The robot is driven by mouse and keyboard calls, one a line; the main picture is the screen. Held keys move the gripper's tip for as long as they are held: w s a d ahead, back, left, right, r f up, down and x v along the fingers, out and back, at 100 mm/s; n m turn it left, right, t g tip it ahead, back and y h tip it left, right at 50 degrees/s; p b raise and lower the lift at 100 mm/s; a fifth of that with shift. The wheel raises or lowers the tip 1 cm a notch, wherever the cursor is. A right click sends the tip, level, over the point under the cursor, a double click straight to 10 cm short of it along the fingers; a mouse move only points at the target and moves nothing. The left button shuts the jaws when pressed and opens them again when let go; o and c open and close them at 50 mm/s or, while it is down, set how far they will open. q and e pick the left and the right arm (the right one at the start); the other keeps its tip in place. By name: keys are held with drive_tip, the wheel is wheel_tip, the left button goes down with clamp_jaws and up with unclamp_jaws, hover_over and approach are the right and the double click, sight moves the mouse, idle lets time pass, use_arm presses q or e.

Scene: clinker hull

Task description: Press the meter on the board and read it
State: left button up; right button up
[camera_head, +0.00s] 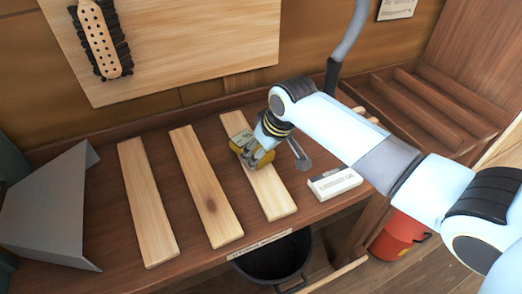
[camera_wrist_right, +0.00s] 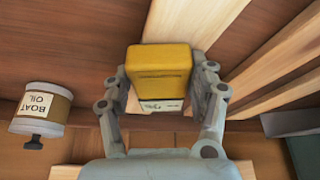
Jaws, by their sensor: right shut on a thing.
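The yellow meter (camera_head: 240,139) is at the third pale board (camera_head: 271,192) from the left, near the middle of its length. My right gripper (camera_head: 258,153) comes down over it and is shut on it. In the right wrist view the meter (camera_wrist_right: 160,70) sits upright between both fingers of my right gripper (camera_wrist_right: 163,95), in front of a pale board (camera_wrist_right: 190,24). A pale label with dark marks shows at its lower edge, too small to read. I cannot tell whether the meter touches the board. My left gripper is out of view.
Two other boards (camera_head: 147,204) (camera_head: 205,187) lie to the left on the brown bench. A white box (camera_head: 335,183) is right of the third board. A black bucket (camera_head: 272,262) and red container (camera_head: 399,235) stand below. A boat oil tin (camera_wrist_right: 43,105) shows in the wrist view.

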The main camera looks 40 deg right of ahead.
drive_tip(key=shift+s+f+p, duration=0.25)
drive_tip(key=shift+p, duration=0.05)
idle(1.8)
drive_tip(key=r+p, duration=0.6)
drive_tip(key=shift+w+r+p, duration=0.25)
drive_tip(key=shift+p, duration=0.05)
drive_tip(key=shift+r+p, duration=0.4)
drive_tip(key=shift+r, duration=0.55)
